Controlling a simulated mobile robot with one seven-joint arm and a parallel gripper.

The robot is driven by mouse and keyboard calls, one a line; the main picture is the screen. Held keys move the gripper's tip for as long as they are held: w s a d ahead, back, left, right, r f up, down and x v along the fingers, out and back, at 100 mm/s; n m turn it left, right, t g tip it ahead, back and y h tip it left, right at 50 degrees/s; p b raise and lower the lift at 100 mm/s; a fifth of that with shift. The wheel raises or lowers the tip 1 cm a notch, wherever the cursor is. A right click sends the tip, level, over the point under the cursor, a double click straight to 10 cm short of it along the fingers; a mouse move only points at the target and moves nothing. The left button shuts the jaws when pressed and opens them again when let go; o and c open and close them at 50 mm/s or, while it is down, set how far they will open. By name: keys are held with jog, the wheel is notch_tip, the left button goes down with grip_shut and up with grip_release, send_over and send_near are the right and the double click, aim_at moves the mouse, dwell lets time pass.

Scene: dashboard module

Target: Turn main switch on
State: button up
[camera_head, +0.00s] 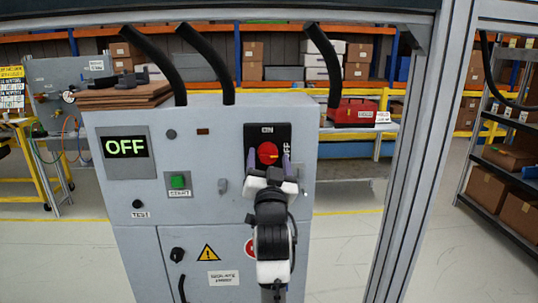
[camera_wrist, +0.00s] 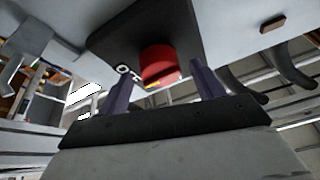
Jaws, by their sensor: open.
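The main switch is a red round knob (camera_head: 267,153) on a black plate (camera_head: 253,133) marked ON at the top and OFF at the right. A small yellow mark on the knob points right, toward OFF. The display (camera_head: 126,147) on the grey cabinet reads OFF in green. My gripper (camera_head: 270,160) is open in front of the switch, with one purple finger on each side of the knob. In the wrist view the red knob (camera_wrist: 160,62) lies ahead between the fingertips. I cannot tell whether the fingers touch it.
A green button (camera_head: 178,181) and a black test knob (camera_head: 138,204) are on the cabinet face (camera_head: 215,160), left of the switch. A lower black handle knob (camera_head: 177,254) sits below. A metal frame post (camera_head: 408,170) stands right of the cabinet.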

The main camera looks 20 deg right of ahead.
jog(key=shift+w+r, duration=0.1)
jog(key=shift+w, duration=0.1)
jog(key=c, duration=1)
